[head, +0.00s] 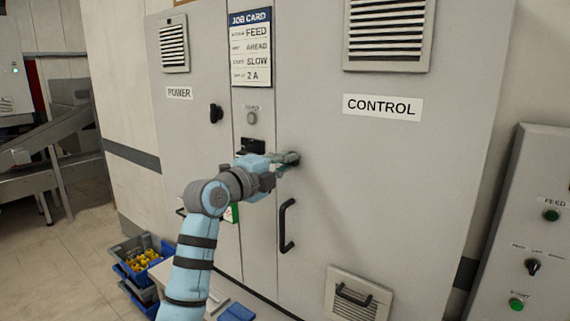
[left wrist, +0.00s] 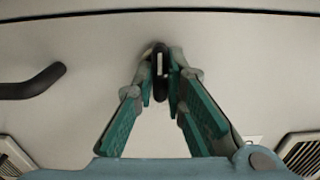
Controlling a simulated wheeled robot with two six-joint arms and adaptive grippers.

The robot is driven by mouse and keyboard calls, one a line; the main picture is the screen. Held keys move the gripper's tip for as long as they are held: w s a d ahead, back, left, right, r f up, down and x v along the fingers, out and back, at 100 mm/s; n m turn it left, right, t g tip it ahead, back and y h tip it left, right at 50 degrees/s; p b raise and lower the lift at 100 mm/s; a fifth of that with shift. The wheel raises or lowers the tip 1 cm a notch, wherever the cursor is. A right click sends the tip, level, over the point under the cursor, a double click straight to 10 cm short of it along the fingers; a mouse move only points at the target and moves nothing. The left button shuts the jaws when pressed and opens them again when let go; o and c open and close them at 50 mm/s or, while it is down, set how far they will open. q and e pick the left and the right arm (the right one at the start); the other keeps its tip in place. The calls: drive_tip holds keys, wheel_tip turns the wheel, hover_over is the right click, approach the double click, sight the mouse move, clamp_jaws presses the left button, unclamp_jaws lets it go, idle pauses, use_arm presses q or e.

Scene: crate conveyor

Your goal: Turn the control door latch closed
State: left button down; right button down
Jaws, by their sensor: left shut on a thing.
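The control door (head: 385,175) is the wide grey right-hand cabinet door with a CONTROL label (head: 382,107). It looks flush with the cabinet. My left gripper (head: 288,161) reaches the door's left side, above its black handle (head: 287,225). In the left wrist view, my left gripper (left wrist: 160,75) is shut on the dark control door latch (left wrist: 160,70), with a finger on each side. The latch's long side stands upright in that view, roughly across the direction of the door handle (left wrist: 32,82). In the head view the fingers mostly hide the latch. My right gripper is not in view.
The POWER door with its black latch (head: 216,113) is left of the centre strip, which carries a job card (head: 250,47). A blue crate (head: 138,250) with yellow parts stands low at left. A button panel (head: 530,230) stands at right.

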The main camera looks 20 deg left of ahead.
use_arm(q)
drive_tip(key=m+p, duration=0.6)
drive_tip(key=m, duration=1.1)
drive_tip(key=shift+m, duration=0.3)
idle(0.3)
drive_tip(key=c, duration=1.6)
unclamp_jaws()
drive_tip(key=shift+c, duration=0.2)
drive_tip(key=shift+s+a, duration=0.1)
